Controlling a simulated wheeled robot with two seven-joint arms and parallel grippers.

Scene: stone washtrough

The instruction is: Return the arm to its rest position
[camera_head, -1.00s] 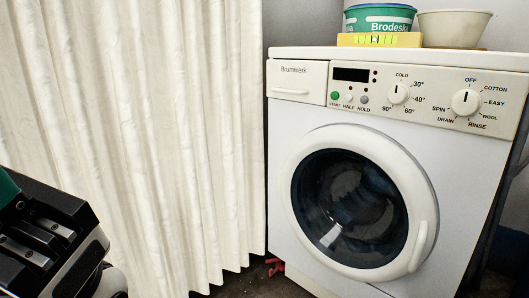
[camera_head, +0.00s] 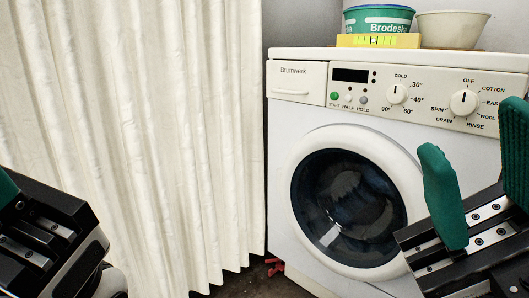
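My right gripper (camera_head: 478,165) shows at the right edge, in front of the right side of the washing machine (camera_head: 300,165). Its two green fingers stand apart with nothing between them. It covers part of the round door's rim and the door handle. My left gripper (camera_head: 14,190) is at the lower left, in front of the curtain. Only its dark body and a bit of one green finger show; the rest is cut off by the frame. The machine's round door (camera_head: 345,205) looks closed.
A white curtain (camera_head: 140,120) hangs on the left. The control panel (camera_head: 430,97) has two dials. Something red (camera_head: 274,266) lies on the dark floor by the machine.

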